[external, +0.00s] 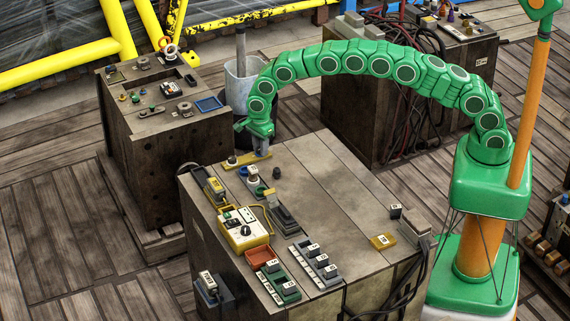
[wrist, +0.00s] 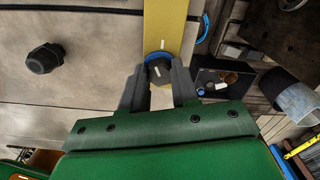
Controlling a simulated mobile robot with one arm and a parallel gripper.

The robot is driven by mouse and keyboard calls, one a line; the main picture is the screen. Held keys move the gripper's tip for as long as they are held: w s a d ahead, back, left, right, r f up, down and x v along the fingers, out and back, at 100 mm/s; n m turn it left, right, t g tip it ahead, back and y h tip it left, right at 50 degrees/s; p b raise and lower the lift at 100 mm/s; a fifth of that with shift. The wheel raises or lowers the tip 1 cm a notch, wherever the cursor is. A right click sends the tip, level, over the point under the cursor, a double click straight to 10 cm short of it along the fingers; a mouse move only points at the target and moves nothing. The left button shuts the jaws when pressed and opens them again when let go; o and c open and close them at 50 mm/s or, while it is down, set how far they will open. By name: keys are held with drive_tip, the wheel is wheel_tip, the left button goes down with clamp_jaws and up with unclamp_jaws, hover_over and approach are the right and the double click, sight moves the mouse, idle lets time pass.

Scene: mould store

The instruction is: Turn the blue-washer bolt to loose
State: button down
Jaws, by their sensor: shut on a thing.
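The blue-washer bolt (wrist: 160,75) is a dark hex head with a short white mark. Its blue washer (wrist: 157,56) shows at the far side of the head. It sits on a yellow bar (wrist: 165,22), which lies along the far edge of the crate top in the external view (external: 247,161). My gripper (wrist: 160,82) is shut on the bolt head, one dark finger on each side. In the external view my gripper (external: 262,153) points down at the right end of the bar and hides the bolt.
A loose dark knob (wrist: 47,58) stands on the bare top near the bar. The crate top's right part (external: 335,188) is mostly clear. A grey bin (external: 242,85) stands behind.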

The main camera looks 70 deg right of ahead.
drive_tip(key=n, duration=0.3)
drive_tip(key=shift+n, duration=0.4)
drive_tip(key=n, duration=0.3)
drive_tip(key=shift+n, duration=0.3)
drive_tip(key=n, duration=1.3)
drive_tip(key=shift+d+n, duration=0.1)
drive_tip(key=shift+n, duration=0.2)
drive_tip(key=n, duration=0.3)
drive_tip(key=shift+n, duration=0.3)
drive_tip(key=n, duration=0.3)
drive_tip(key=shift+n, duration=0.3)
drive_tip(key=n, duration=1)
drive_tip(key=shift+f, duration=0.1)
drive_tip(key=n, duration=0.5)
drive_tip(key=shift+s, duration=0.1)
drive_tip(key=shift+n, duration=2.3)
